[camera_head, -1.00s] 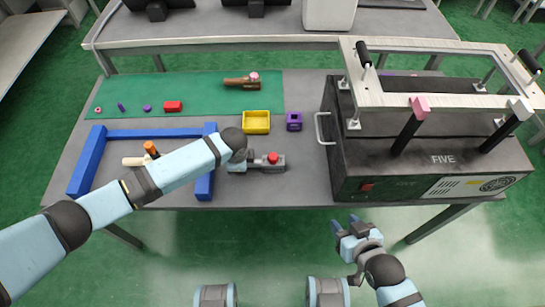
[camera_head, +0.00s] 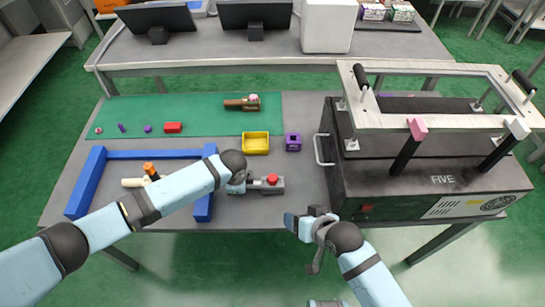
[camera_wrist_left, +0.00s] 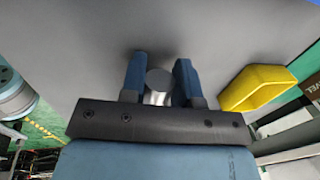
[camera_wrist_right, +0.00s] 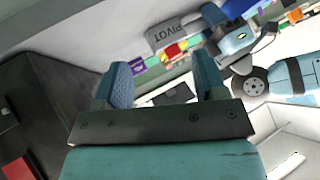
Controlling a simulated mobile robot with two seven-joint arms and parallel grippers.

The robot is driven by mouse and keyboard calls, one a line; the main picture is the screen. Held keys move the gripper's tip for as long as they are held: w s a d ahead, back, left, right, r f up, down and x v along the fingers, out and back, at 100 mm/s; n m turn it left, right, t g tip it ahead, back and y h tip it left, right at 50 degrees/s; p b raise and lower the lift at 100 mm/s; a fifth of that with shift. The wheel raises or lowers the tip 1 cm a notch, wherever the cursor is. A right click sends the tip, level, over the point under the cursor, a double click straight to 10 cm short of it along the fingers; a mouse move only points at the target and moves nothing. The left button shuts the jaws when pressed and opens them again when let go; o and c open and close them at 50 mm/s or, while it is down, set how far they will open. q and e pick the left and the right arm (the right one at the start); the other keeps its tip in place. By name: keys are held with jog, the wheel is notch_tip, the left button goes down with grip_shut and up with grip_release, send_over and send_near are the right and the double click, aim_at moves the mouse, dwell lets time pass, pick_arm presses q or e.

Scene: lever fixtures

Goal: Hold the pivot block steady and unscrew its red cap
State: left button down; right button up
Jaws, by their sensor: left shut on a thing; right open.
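The pivot block (camera_head: 253,186) is a grey block lying on the front part of the table, with its red cap (camera_head: 272,179) on the right part. In the right wrist view the block (camera_wrist_right: 180,32) shows its PIVOT label, and the red cap (camera_wrist_right: 172,52) sits beside it. My left gripper (camera_head: 236,187) is at the block's left end, partly hidden by its arm. In the left wrist view its fingers (camera_wrist_left: 160,72) are closed around a grey round part (camera_wrist_left: 159,80). My right gripper (camera_head: 289,221) is open and empty, off the table's front edge, nearer me than the cap.
A yellow bin (camera_head: 256,150) and a purple block (camera_head: 293,142) stand behind the pivot block. A blue frame (camera_head: 150,154) is left. A large black machine (camera_head: 420,190) labelled FIVE bounds the right side. A green mat (camera_head: 195,108) holds small parts.

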jog(key=w+a+r+g, duration=0.4)
jog(key=w+a, duration=0.3)
jog(key=a, duration=0.1)
jog(key=m+g+h, duration=0.2)
jog(key=h, duration=0.3)
send_near(273, 177)
jog(key=shift+h, duration=0.3)
jog(key=f, duration=0.3)
jog(key=w+f, duration=0.1)
jog(key=f, duration=0.5)
jog(key=shift+w+a+f, duration=0.15)
jog(key=shift+a+f, duration=0.15)
jog(key=shift+f, duration=0.05)
